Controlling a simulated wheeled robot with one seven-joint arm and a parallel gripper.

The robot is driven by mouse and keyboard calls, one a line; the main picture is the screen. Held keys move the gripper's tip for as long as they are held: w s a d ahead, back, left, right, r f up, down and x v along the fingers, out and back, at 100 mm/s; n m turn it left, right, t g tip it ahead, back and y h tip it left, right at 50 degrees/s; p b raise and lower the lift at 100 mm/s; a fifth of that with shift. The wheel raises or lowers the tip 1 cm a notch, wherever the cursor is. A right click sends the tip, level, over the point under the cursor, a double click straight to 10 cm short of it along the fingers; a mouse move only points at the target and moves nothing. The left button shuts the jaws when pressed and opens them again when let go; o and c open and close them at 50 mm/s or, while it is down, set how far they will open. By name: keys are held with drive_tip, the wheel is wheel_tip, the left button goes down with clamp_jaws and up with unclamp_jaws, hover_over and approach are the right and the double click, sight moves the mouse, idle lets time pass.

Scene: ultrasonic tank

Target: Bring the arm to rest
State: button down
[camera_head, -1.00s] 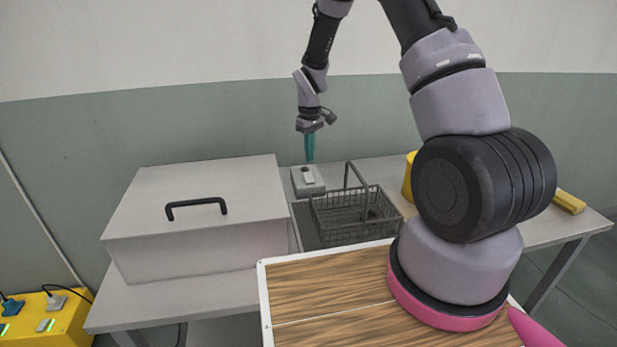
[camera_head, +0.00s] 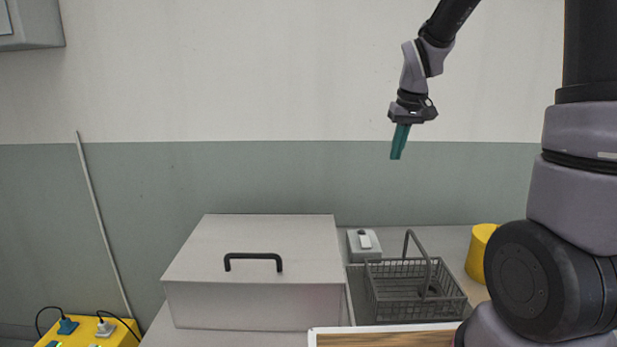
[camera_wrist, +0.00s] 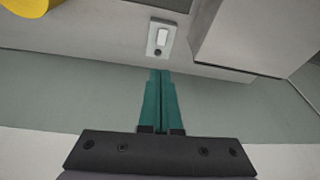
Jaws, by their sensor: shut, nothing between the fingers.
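My gripper (camera_head: 398,156) hangs from my arm high above the back of the table, in front of the wall. Its teal fingers point down, are shut and hold nothing. In the wrist view the two fingers (camera_wrist: 160,76) lie side by side, with the switch box beyond their tips. My gripper touches nothing.
A grey lidded box (camera_head: 265,306) with a black handle stands on the table (camera_head: 424,238). A switch box (camera_head: 363,243), a wire basket (camera_head: 405,283) and a yellow object (camera_head: 480,250) stand to its right. A yellow block with plugs (camera_head: 115,337) is at lower left.

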drive_tip(key=s+r+m+t, duration=0.1)
drive_tip(key=s+r+m, duration=0.1)
drive_tip(key=s+r, duration=0.2)
drive_tip(key=s+d+r+m+t, duration=0.1)
drive_tip(key=s+r, duration=0.3)
drive_tip(key=s, duration=0.6)
drive_tip(key=s+d+r+m+t+y, duration=0.1)
drive_tip(key=s+r+m+t, duration=0.1)
drive_tip(key=s+r, duration=0.2)
drive_tip(key=s, duration=0.3)
drive_tip(key=shift+s+r+m, duration=0.15)
drive_tip(key=shift+s+m, duration=0.05)
drive_tip(key=shift+m, duration=0.1)
